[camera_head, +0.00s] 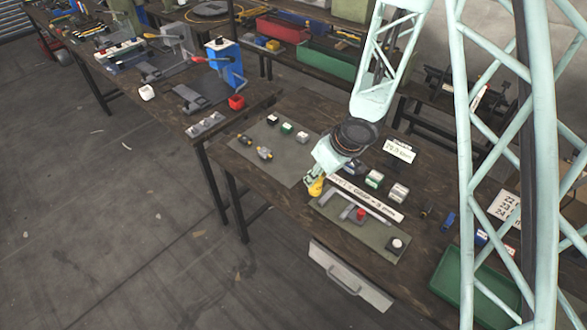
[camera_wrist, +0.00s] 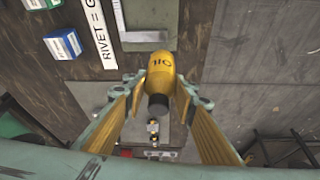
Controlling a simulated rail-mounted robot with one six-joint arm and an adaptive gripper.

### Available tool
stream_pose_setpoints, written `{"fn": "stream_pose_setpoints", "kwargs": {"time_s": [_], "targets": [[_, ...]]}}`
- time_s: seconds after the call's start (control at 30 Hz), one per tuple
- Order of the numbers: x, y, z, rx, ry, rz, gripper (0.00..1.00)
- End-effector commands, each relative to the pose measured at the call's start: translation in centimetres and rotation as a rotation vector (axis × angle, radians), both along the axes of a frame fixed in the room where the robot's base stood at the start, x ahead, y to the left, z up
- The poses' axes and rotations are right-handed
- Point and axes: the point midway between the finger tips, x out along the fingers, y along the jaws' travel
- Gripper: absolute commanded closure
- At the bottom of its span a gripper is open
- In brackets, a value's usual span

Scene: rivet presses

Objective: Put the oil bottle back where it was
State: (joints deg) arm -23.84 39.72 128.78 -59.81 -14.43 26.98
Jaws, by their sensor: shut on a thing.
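The yellow oil bottle (camera_wrist: 160,72), lettered "OIL" with a dark cap, is between the fingers of my gripper (camera_wrist: 160,90) in the wrist view. My gripper is shut on it. In the head view the gripper (camera_head: 314,178) holds the yellow bottle (camera_head: 316,188) near the front of the workbench, between two grey-green mats. The bottle's base and any gap to the bench are hard to judge. The left mat (camera_head: 262,158) carries small yellow-and-dark parts and several little boxes.
A long white rivet label (camera_head: 365,200) lies behind the right mat. White-and-green boxes (camera_head: 374,179) stand behind it. A green tray (camera_head: 475,290) is at the right end. A blue press (camera_head: 225,65) stands on the left bench.

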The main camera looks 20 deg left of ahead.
Motion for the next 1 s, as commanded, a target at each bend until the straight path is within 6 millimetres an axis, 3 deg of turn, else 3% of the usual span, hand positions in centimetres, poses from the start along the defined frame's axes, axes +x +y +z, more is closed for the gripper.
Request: {"fn": "stream_pose_setpoints", "kwargs": {"time_s": [0.27,1.0], "targets": [[1.5,1.5,0.0,0.0,-0.001,0.002,0.89],[8.5,8.5,-0.9,0.0,0.0,0.001,0.89]]}}
